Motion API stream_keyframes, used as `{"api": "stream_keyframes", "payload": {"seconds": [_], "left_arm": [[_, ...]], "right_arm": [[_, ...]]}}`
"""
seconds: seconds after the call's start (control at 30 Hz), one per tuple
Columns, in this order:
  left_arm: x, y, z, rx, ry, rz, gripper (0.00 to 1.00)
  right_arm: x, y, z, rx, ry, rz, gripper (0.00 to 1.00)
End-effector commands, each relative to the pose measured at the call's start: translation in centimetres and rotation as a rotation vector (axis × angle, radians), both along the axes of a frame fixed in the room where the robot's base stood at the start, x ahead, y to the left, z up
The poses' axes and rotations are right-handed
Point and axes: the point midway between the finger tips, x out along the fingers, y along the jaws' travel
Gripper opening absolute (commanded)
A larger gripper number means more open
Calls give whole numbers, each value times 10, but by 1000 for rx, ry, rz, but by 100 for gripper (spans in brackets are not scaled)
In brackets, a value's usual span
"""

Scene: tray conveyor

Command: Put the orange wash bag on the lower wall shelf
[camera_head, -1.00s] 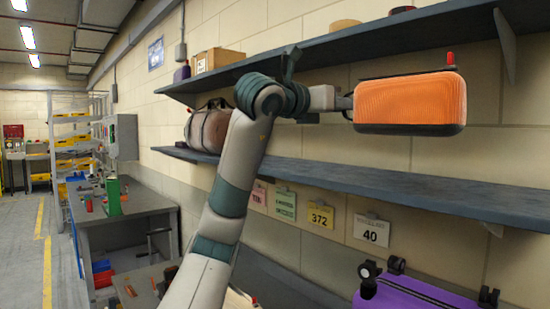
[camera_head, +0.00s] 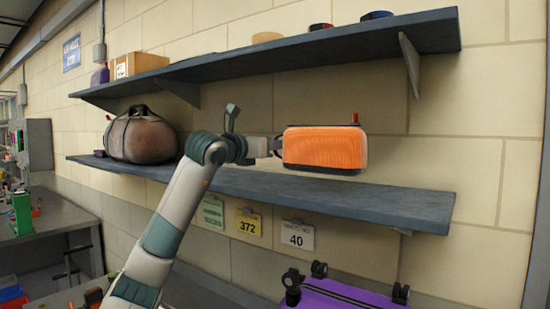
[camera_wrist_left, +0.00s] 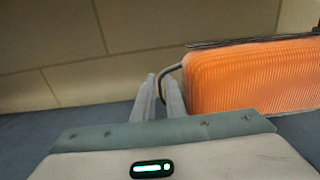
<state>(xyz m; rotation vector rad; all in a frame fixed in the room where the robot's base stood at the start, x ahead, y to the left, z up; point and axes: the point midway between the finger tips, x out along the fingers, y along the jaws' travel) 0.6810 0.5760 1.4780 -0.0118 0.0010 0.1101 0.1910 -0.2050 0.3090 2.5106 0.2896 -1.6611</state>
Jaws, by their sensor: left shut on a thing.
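The orange wash bag (camera_head: 325,148) is a ribbed orange box shape with dark edges, held just above the lower wall shelf (camera_head: 370,199). My left gripper (camera_head: 277,147) is shut on the dark loop handle at the bag's left end. In the left wrist view the two fingers (camera_wrist_left: 160,97) close on that handle, and the bag (camera_wrist_left: 255,75) extends to the right. A small red piece stands at the bag's far right top. Whether its underside touches the shelf cannot be told. My right gripper is out of view.
A brown duffel bag (camera_head: 140,137) sits on the lower shelf's left part. The upper shelf (camera_head: 300,45) overhangs, with a cardboard box (camera_head: 138,65) and rolls of tape on it. A purple suitcase (camera_head: 345,296) stands below. The lower shelf is bare right of the wash bag.

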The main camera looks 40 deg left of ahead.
Motion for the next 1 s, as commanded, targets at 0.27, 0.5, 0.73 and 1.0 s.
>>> {"api": "stream_keyframes", "payload": {"seconds": [0.27,0.5,0.73,1.0], "left_arm": [[1,2,0,-1,-4,0,0],[2,2,-5,-1,-2,0,0],[1,2,-24,0,0,0,0],[1,2,-40,-1,-3,1,0]], "right_arm": [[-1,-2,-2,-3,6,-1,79],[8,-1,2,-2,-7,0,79],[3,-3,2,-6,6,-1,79],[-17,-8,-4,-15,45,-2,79]]}}
